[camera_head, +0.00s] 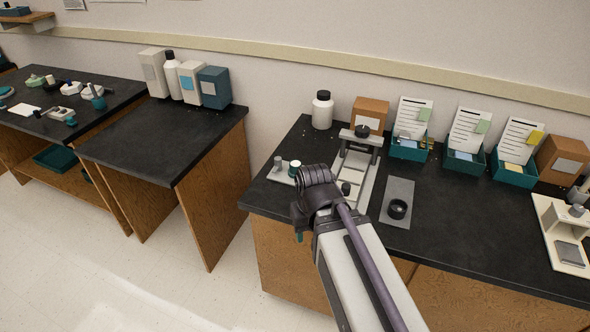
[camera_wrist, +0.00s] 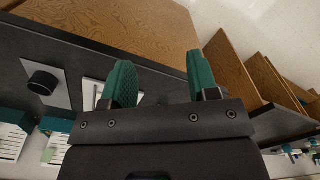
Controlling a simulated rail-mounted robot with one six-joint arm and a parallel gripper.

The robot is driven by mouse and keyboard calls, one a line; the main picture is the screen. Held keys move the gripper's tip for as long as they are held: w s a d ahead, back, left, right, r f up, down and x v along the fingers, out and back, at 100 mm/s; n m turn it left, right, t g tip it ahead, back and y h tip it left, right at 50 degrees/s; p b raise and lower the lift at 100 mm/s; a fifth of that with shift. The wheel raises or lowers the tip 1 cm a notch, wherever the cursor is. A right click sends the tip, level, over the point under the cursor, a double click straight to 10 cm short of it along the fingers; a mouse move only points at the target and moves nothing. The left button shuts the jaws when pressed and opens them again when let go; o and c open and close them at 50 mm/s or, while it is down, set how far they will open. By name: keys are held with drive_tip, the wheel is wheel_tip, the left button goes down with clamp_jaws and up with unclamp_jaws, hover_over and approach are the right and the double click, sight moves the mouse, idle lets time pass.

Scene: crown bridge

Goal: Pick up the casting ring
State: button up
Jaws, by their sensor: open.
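The likely casting ring is a short black cylinder (camera_head: 397,209) standing on a grey mat (camera_head: 399,188) near the counter's front edge. In the wrist view this black cylinder (camera_wrist: 43,80) shows at the left, on its grey mat, clear of both fingers. My gripper (camera_head: 299,237) is left of it in the head view, by the counter's front edge, mostly hidden by my wrist. In the wrist view its two teal fingers (camera_wrist: 160,72) are wide apart with nothing between them.
A press-like stand (camera_head: 372,160) is behind my wrist. A small tray (camera_head: 283,174) with jars lies to the left. Teal bins with cards (camera_head: 462,160) and brown boxes line the back. A cream device (camera_head: 562,240) stands at right. A gap separates this counter from the left bench (camera_head: 165,135).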

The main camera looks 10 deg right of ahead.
drive_tip(key=shift+o, duration=0.3)
drive_tip(key=o, duration=0.4)
drive_tip(key=shift+c, duration=0.2)
